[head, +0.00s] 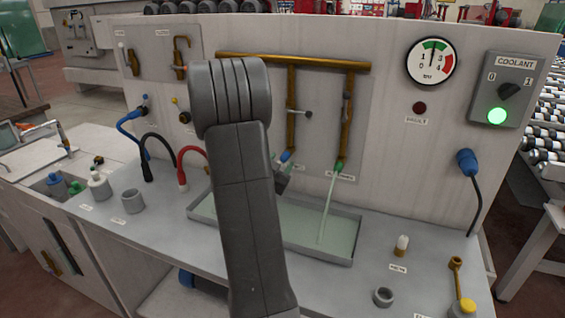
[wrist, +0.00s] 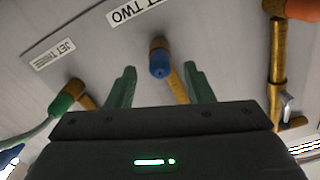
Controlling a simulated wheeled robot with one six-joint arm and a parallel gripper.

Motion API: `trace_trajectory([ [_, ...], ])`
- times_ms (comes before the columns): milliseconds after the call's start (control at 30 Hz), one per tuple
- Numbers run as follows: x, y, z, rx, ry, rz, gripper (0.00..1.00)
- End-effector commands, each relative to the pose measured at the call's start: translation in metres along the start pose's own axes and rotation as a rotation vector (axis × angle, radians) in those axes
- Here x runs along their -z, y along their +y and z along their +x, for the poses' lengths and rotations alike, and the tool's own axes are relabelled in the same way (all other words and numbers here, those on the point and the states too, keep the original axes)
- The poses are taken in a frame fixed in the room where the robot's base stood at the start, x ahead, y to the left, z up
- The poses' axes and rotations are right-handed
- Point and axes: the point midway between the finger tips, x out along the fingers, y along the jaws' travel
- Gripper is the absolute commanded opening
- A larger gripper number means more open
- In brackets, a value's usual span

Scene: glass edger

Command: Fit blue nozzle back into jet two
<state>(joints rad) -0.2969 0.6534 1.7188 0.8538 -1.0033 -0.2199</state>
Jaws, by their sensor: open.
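In the wrist view my gripper (wrist: 159,72) is open, with one green finger on each side of the nozzle and a gap to both. In the head view the blue nozzle (head: 285,156) shows small beside my arm, which hides much of the gripper. No stream shows from jet two. The green nozzle (head: 339,166) on the jet to its right pours a pale stream into the tray (head: 330,252).
Brass pipes (head: 293,95) with valve levers run down the panel close to my gripper. The coolant switch box (head: 507,88) has a lit green lamp; the fault lamp (head: 420,108) is dark red.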

Motion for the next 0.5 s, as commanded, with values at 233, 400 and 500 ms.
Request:
trace_trajectory([
  [233, -0.002, 0.0, -0.06, 0.004, -0.001, 0.001, 0.47],
  [400, -0.001, -0.001, -0.092, 0.003, 0.0, 0.001, 0.47],
  [500, -0.001, -0.001, -0.104, 0.002, 0.0, 0.0, 0.47],
])
